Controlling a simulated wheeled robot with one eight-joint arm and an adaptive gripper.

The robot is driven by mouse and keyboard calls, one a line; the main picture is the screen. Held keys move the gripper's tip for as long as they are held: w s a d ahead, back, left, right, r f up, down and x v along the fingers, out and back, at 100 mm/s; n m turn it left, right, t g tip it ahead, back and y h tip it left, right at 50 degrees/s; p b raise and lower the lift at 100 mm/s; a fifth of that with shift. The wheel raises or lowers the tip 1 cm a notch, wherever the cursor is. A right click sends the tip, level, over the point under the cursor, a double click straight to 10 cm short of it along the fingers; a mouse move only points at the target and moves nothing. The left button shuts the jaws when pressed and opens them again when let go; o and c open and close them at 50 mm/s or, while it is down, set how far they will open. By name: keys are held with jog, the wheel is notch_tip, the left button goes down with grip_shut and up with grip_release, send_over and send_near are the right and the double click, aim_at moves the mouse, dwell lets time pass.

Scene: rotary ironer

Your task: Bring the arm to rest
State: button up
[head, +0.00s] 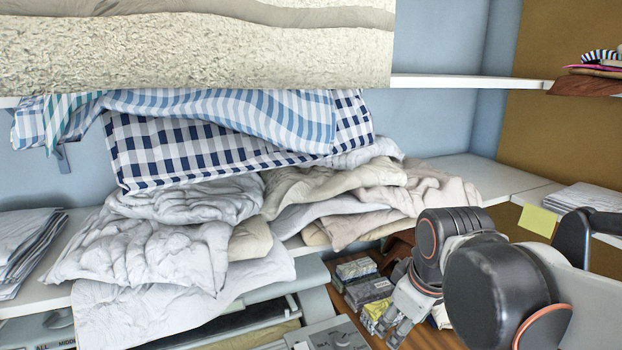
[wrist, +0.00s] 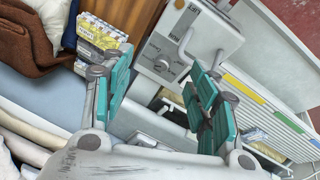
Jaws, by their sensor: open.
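My gripper (head: 390,325) shows low in the head view, right of centre, at the end of my bent grey and black arm. It points down beside a grey control box and small packed boxes. In the wrist view its two teal-padded fingers (wrist: 160,65) stand well apart with nothing between them. Whether the gripper touches anything below is hidden.
Piled white and beige bedding (head: 150,240) fills the shelf at left and centre. Checked cloths (head: 230,140) hang above it. Small boxes (head: 365,285) stand on a wooden surface near the gripper. A yellow note (head: 537,220) is at right. The shelf's back right is bare.

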jog(key=s+d+f+m+t, duration=0.2)
jog(key=s+d+m+t, duration=0.1)
jog(key=s+m, duration=0.5)
jog(key=shift+s+d, duration=0.35)
jog(key=shift+s, duration=0.25)
